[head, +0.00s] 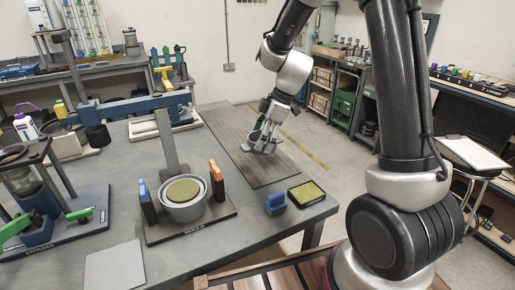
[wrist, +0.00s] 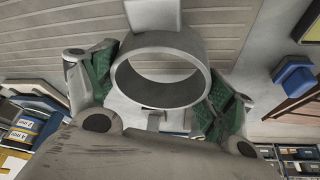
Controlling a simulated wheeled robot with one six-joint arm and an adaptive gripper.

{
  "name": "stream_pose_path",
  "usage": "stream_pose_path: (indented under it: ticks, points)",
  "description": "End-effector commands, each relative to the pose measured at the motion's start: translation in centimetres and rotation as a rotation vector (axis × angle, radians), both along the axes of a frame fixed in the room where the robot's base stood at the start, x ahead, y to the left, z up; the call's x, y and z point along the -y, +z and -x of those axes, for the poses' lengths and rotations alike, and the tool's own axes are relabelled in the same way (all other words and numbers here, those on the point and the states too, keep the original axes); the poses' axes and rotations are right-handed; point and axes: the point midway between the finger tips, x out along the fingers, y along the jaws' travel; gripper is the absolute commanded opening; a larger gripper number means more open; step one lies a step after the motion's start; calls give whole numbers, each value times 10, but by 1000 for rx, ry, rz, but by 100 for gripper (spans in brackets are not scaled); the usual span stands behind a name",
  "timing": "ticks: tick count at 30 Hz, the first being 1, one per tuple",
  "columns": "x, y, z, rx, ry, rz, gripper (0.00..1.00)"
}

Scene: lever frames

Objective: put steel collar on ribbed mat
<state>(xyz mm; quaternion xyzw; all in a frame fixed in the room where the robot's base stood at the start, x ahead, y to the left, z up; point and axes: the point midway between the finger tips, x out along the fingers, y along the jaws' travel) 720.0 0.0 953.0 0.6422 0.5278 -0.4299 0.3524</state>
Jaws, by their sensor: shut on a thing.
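My gripper (head: 265,136) is over the ribbed mat (head: 262,176), a long dark brown ribbed strip along the right side of the grey table. In the wrist view my gripper (wrist: 160,82) has its green-padded fingers shut on the steel collar (wrist: 192,52), a short plain grey ring with an open middle. The ribbed mat (wrist: 45,28) fills the upper left behind the collar. In the head view the collar is small and partly hidden by the fingers. I cannot tell whether it touches the mat.
A mould stand with a round pot (head: 184,209) is left of the mat. A blue block (head: 275,203) and a small yellow-topped tray (head: 307,194) sit near the mat's front end. A blue-armed press (head: 135,106) stands at the left. Most of the mat is bare.

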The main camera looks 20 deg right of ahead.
Motion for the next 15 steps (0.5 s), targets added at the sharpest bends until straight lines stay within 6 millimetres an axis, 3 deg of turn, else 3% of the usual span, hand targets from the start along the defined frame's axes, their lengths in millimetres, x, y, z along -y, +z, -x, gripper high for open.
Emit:
stream_pose_path:
  ticks: [15]
  points:
    - [0,-52,0,1,0,0,37]
